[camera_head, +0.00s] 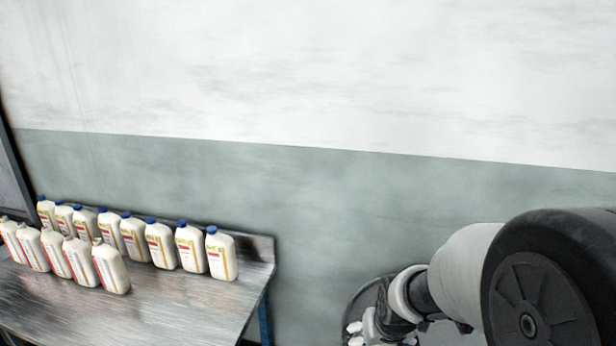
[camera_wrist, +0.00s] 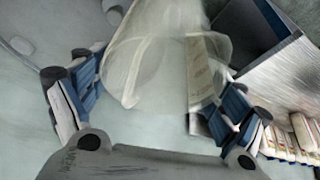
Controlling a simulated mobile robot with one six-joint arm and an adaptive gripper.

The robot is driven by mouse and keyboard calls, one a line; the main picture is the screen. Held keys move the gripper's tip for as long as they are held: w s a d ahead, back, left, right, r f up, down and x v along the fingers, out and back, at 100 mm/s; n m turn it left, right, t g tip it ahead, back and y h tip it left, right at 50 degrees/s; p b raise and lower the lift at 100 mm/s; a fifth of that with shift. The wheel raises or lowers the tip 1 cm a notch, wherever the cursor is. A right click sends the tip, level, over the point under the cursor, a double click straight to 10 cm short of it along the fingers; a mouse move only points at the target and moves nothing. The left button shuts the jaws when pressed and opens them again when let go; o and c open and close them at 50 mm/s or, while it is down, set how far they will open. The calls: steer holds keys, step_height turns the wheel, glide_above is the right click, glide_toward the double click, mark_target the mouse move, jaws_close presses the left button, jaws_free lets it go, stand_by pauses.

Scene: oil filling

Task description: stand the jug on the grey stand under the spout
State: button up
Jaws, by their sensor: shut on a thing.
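In the wrist view a translucent, whitish jug (camera_wrist: 150,70) with a handle and a printed label sits between the blue-padded fingers of my gripper (camera_wrist: 162,88). My gripper is shut on the jug. The jug's upper part runs out of the top of that picture. In the head view my arm fills the lower right, and I cannot make out the jug there. The grey stand and the spout show in neither view.
A metal table (camera_head: 165,308) at the lower left of the head view bears several white bottles (camera_head: 160,245), most at the back with blue caps. Its right edge is bare. Bottles (camera_wrist: 303,132) also show at the right of the wrist view. A wall (camera_head: 320,215) stands behind.

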steer(key=s+f+b, duration=0.1)
steer(key=f, duration=0.2)
steer(key=s+f+b, duration=0.1)
steer(key=f, duration=0.2)
steer(key=s+f+b, duration=0.2)
steer(key=f, duration=0.1)
steer(key=shift+a+f, duration=0.3)
steer(key=shift+f, duration=0.05)
